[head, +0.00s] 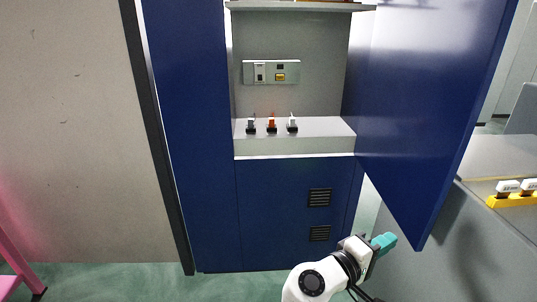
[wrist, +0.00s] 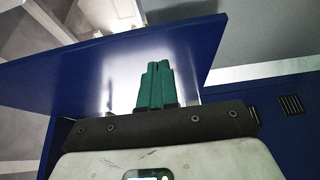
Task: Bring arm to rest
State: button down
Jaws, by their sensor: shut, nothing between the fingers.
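My gripper (head: 386,241) has teal fingers and sits at the lower middle-right of the head view, in front of the blue cabinet and below its open door. In the wrist view my gripper (wrist: 157,68) has its two green fingers together, with nothing between them. The blue door (head: 425,110) hangs open to the right; it also shows behind the fingers in the wrist view (wrist: 60,75). I cannot tell the exact gap between fingers and door.
A grey counter (head: 500,158) with a yellow holder (head: 515,201) stands right.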

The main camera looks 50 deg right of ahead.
jog(key=w+a+f+n+t+y, duration=0.15)
jog(key=a+f+t+y, duration=0.25)
jog(key=a+f+y, duration=0.45)
jog(key=w+a+f+n+t+y, duration=0.1)
jog(key=w+a+f+t+y, duration=0.25)
jog(key=f, duration=0.75)
jog(key=s+a+f+n+t+y, duration=0.1)
jog(key=s+a+f+n+y, duration=0.1)
jog(key=a, duration=0.9)
jog(key=shift+s+f+y, duration=0.35)
jog(key=shift+f+y, duration=0.4)
jog(key=shift+y, duration=0.35)
